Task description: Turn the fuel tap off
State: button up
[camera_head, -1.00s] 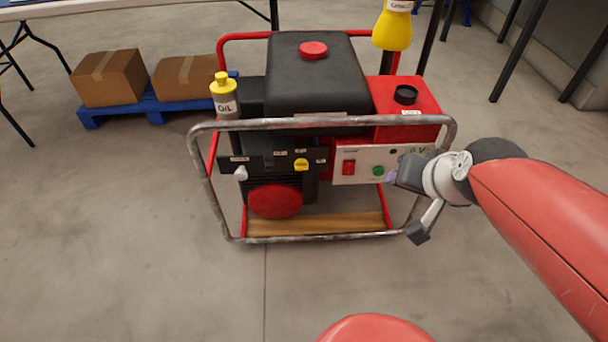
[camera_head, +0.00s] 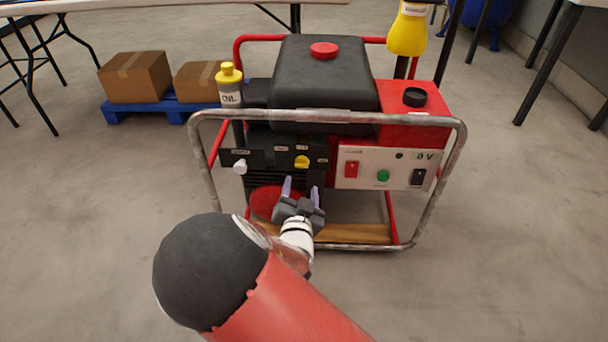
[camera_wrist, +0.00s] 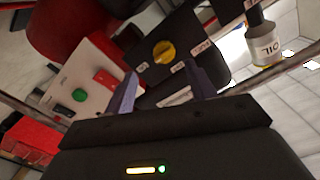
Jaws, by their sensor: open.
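A white-grey knob (camera_head: 240,167) sits at the panel's left. The yellow knob also shows in the wrist view (camera_wrist: 164,52), beyond and between my fingers. My gripper (camera_head: 301,188) is open and empty, below the yellow knob and apart from it. In the wrist view its two purple fingers (camera_wrist: 163,90) stand wide apart.
A metal bar frame (camera_head: 330,117) surrounds the machine. A white panel (camera_head: 388,168) with a red switch and a green button (camera_head: 383,176) is right of the knobs. An oil bottle (camera_head: 230,88) stands at the left.

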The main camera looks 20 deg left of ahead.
aim_at(301, 168)
jog(key=x, duration=0.7)
jog(key=shift+w+a+r, duration=0.15)
jog(key=shift+w+a, duration=0.1)
jog(key=shift+a, duration=0.05)
jog(key=c, duration=1)
